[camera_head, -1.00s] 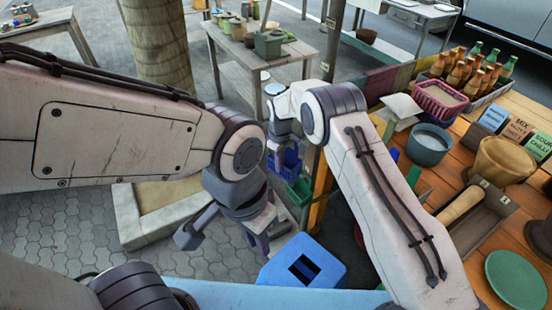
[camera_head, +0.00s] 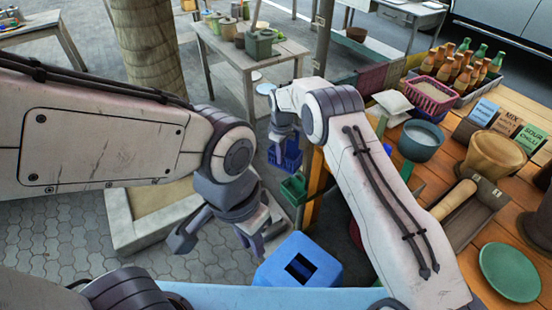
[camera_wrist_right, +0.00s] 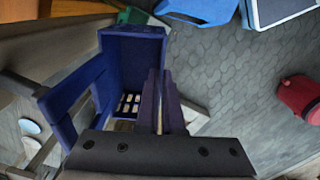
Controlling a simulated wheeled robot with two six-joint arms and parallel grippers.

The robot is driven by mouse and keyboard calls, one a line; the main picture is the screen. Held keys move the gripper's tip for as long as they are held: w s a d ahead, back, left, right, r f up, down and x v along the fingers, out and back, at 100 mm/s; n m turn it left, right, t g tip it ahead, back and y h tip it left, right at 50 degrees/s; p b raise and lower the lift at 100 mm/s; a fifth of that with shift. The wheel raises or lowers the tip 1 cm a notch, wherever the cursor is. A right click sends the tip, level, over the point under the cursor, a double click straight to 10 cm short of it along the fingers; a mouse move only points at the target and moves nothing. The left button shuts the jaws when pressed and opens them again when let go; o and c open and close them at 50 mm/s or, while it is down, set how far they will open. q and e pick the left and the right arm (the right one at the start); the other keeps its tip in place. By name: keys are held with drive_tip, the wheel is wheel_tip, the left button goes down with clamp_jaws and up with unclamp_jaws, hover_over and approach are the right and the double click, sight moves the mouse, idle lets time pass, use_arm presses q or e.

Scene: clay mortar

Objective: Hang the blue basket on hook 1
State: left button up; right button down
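The blue basket (camera_head: 291,157) is beneath my right gripper (camera_head: 284,139), beside an orange post. In the right wrist view the basket (camera_wrist_right: 132,48) has its open side toward the camera and a slotted bottom. The right gripper's fingers (camera_wrist_right: 161,100) are nearly together at the basket's near right wall and appear closed on it; the exact contact is partly hidden. My left gripper (camera_head: 217,238) is open and empty over the paving at lower centre. I cannot make out hook 1 in either view.
A green basket (camera_head: 293,188) is just below the blue one, by the orange post (camera_head: 314,185). A blue bin (camera_head: 299,264) stands lower down. A wooden table (camera_head: 450,165) with bowls, bottles and a pink basket (camera_head: 432,97) fills the right. A red container (camera_wrist_right: 300,97) shows at the wrist view's right.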

sight(295, 152)
drive_tip(key=shift+w+d+f+b, duration=0.15)
drive_tip(key=shift+w+d, duration=0.25)
drive_tip(key=shift+d, duration=0.2)
drive_tip(key=shift+w+d+b, duration=0.15)
drive_tip(key=shift+w+d, duration=0.2)
drive_tip(key=shift+d, duration=0.2)
drive_tip(key=shift+w+d+f+b, duration=0.15)
drive_tip(key=shift+w+d, duration=0.25)
drive_tip(key=shift+d, duration=0.2)
drive_tip(key=shift+w+d+f+b, duration=0.25)
drive_tip(key=shift+w+d+b, duration=0.15)
drive_tip(key=shift+d+b, duration=0.2)
drive_tip(key=shift+d, duration=0.15)
drive_tip(key=shift+w, duration=0.1)
drive_tip(key=c, duration=0.9)
unclamp_jaws()
drive_tip(key=shift+d, duration=0.1)
drive_tip(key=shift+c, duration=0.2)
